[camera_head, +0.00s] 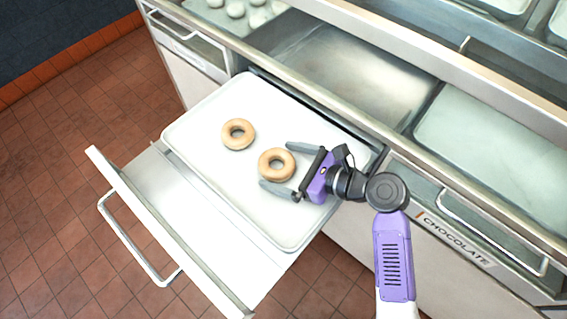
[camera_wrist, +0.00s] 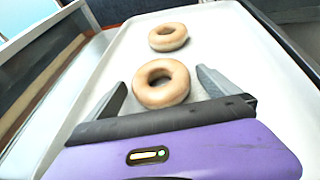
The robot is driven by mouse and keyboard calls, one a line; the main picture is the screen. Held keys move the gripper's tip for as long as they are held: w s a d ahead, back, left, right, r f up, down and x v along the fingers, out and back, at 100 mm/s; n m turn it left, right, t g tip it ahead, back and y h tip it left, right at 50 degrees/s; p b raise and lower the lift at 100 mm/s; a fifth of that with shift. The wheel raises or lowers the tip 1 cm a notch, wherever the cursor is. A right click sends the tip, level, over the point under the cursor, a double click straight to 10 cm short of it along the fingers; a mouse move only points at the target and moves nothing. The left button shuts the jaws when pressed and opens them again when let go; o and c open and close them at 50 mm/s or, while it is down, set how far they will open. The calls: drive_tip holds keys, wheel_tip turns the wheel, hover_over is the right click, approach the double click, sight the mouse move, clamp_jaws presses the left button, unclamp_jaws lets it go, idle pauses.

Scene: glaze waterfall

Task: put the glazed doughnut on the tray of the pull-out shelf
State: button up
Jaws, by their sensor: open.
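Two light-brown ring doughnuts lie apart on the white tray (camera_head: 205,187) of the pulled-out shelf. The nearer doughnut (camera_head: 277,152) is in the middle of the tray, and the other doughnut (camera_head: 238,121) lies farther left and back. My gripper (camera_head: 275,166) is open, with one finger on each side of the nearer doughnut. In the wrist view this doughnut (camera_wrist: 161,94) sits between and just ahead of the fingers. The other doughnut (camera_wrist: 168,37) lies beyond it. I cannot tell whether the fingers touch the doughnut.
The drawer front (camera_head: 165,235) with its bar handle stands out over the red tiled floor (camera_head: 60,180). A counter with metal basins (camera_head: 340,70) runs behind. A closed drawer labelled CHOCOLATE (camera_head: 455,238) is at right. Several pale dough balls (camera_head: 235,9) sit at the top.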

drive_tip(key=p+v, duration=0.1)
drive_tip(key=v, duration=1)
drive_tip(key=shift+d+r, duration=0.25)
drive_tip(key=shift+r, duration=0.05)
drive_tip(key=shift+s+d+r, duration=0.1)
drive_tip(key=shift+s+d, duration=0.05)
drive_tip(key=shift+s, duration=0.05)
